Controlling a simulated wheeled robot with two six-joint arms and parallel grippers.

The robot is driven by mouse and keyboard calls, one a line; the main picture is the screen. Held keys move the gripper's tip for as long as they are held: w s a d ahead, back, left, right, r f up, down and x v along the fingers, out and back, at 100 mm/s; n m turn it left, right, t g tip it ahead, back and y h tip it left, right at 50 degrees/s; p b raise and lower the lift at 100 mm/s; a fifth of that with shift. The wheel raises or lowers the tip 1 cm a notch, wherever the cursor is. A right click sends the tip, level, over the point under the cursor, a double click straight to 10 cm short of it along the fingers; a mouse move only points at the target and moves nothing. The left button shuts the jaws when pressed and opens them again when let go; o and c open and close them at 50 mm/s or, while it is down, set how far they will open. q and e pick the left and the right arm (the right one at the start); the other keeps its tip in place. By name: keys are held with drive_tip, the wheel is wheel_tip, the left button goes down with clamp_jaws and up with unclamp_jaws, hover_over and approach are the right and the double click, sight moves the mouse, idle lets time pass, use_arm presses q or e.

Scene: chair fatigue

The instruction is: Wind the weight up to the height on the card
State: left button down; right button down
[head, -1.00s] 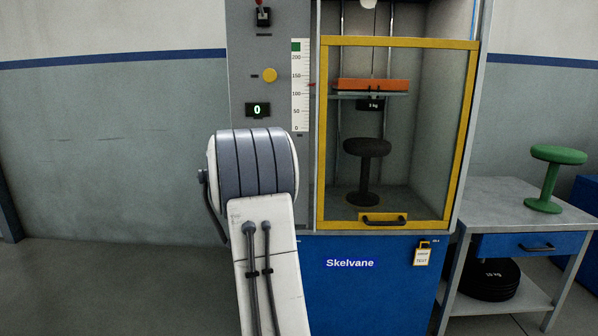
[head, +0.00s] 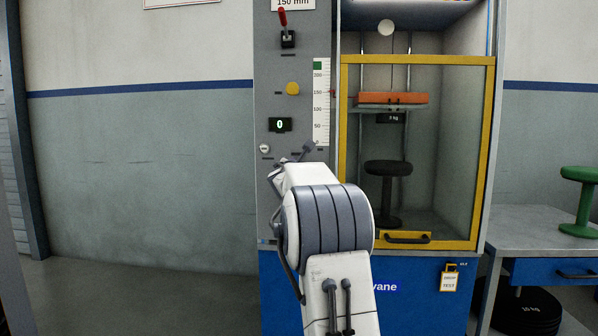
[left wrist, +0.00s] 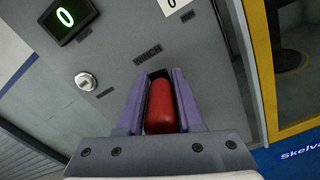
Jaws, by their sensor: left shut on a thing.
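My left gripper (left wrist: 158,100) is shut on a red handle (left wrist: 160,105) at the grey panel, just below the WINCH label, in the left wrist view. In the head view my own arm hides the handle. The orange weight (head: 393,98), with a small black plate hung under it, is raised on rods behind the yellow-framed door. The red pointer (head: 333,93) stands close to the 150 mark on the white scale (head: 321,110). The card (head: 293,3) at the top edge reads 150 mm. My right gripper is not in view.
The yellow-framed door (head: 486,150) looks shut. A black stool (head: 388,169) stands inside. The panel has a red-tipped lever (head: 283,18), a yellow button (head: 292,89) and a display reading 0 (head: 280,124). A side table (head: 530,225) with a green stool (head: 579,174) is at right.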

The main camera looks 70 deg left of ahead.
use_arm(q)
drive_tip(key=shift+w+f, duration=0.15)
drive_tip(key=shift+f, duration=0.35)
drive_tip(key=c, duration=0.6)
unclamp_jaws()
drive_tip(key=shift+r, duration=0.2)
drive_tip(key=shift+d, duration=0.15)
drive_tip(key=b+v, duration=0.1)
drive_tip(key=v, duration=0.9)
drive_tip(key=shift+b, duration=0.3)
